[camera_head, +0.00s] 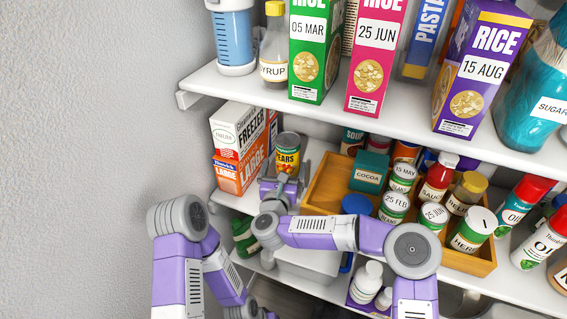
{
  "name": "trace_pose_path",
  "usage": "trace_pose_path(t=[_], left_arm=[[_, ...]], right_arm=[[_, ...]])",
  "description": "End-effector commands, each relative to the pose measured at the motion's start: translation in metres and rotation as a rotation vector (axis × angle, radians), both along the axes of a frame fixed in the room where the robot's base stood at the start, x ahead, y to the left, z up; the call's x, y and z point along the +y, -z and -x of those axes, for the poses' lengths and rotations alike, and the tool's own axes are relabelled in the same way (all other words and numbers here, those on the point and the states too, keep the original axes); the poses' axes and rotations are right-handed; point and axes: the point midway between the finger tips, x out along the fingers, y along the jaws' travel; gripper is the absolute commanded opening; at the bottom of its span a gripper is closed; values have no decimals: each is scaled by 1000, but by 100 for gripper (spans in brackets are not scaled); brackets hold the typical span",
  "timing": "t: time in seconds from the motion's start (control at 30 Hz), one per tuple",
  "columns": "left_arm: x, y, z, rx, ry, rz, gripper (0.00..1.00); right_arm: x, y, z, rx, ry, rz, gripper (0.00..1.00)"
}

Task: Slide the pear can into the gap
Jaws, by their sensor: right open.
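The pear can (287,155), yellow with a dark lid and a "PEARS" label, stands upright on the middle shelf. It is in the space between the stacked freezer boxes (240,145) on its left and the wooden crate (325,185) on its right. My right gripper (283,182) is open at the near, lower side of the can; the can's base is partly hidden by it, and I cannot tell whether they touch. My left arm (180,235) is bent at the lower left; its gripper does not show.
The crate holds several spice jars and a green cocoa tin (369,172). The upper shelf (395,105), with rice boxes and a syrup bottle (274,50), overhangs the can. Below are a green jar (243,235) and white bottles (367,282).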

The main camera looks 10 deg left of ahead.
Motion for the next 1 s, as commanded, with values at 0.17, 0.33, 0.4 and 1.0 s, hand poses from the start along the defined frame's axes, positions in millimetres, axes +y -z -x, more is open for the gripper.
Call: trace_pose_path(t=[0.17, 0.33, 0.4, 1.0], left_arm=[[0, 3, 0, 0, 0, 0, 0], [0, 5, 0, 0, 0, 0, 0], [0, 6, 0, 0, 0, 0, 0], [0, 6, 0, 0, 0, 0, 0]], right_arm=[[1, -4, -34, -5, 6, -4, 100], [2, -4, -53, -5, 4, -3, 100], [2, -4, -58, -5, 3, -3, 100], [2, -5, -65, -5, 2, -2, 74]])
